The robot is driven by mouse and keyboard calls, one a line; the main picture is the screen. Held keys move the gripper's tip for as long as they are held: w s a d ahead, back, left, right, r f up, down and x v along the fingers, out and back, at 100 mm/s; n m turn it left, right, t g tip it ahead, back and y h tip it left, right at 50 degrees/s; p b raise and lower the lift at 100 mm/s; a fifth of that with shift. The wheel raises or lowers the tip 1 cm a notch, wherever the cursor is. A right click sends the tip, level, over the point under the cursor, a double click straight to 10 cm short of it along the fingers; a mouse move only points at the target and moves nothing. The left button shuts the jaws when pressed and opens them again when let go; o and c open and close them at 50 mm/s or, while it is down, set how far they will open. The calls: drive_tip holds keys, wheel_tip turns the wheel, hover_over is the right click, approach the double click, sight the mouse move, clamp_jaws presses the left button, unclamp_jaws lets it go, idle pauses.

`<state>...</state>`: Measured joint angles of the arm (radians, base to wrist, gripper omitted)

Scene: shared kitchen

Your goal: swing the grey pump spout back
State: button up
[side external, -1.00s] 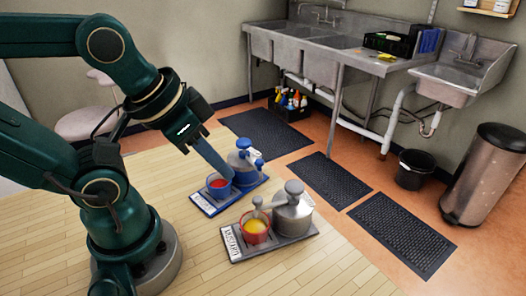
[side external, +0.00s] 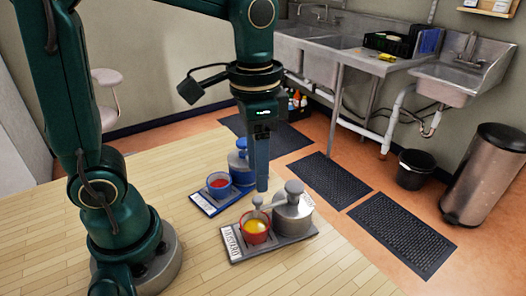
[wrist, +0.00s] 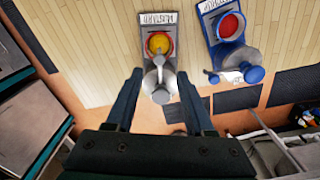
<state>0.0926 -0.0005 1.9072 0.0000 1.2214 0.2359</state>
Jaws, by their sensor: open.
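The grey pump (side external: 293,215) stands on a grey board beside a red cup (side external: 246,234) with yellow contents. Its grey spout (side external: 270,204) reaches from the pump head out over the cup. In the wrist view the grey pump (wrist: 152,82) lies below and between my fingers, with its spout over the yellow contents. My gripper (side external: 262,188) points straight down above the pump, and its fingers hide part of the background. In the wrist view my gripper (wrist: 160,76) is open, one finger on each side of the pump; I cannot tell the exact height gap.
A blue pump (side external: 239,163) stands behind on a blue board, beside a blue cup (side external: 219,189) with red contents. In the wrist view its blue spout (wrist: 212,77) points away from the cup. The wooden tabletop (side external: 180,250) is clear in front.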

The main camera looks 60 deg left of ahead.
sight(258, 198)
drive_tip(key=shift+s+f, duration=0.1)
drive_tip(key=shift+f, duration=2.6)
clamp_jaws()
